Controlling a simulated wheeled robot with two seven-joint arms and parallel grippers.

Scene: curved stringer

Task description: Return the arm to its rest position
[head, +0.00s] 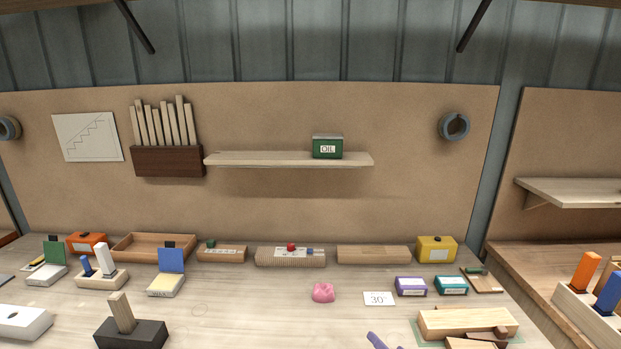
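Neither of my arms nor grippers shows in the head view. The wooden workbench (250,305) spreads across the lower part of the picture. A pink lump (323,292) lies near its middle, beside a white card marked 30° (379,298). A light wooden block (467,321) lies at the front right on a green mat, with darker wooden pieces by it. A dark block with an upright wooden peg (131,333) stands at the front left. A purple piece (380,341) is cut off by the bottom edge.
A wooden tray (154,247), an orange box (87,243) and a yellow box (436,249) line the back. A shelf (270,159) holds a green OIL box (328,147). Purple (411,286) and teal (451,285) boxes stand right. The front middle is mostly clear.

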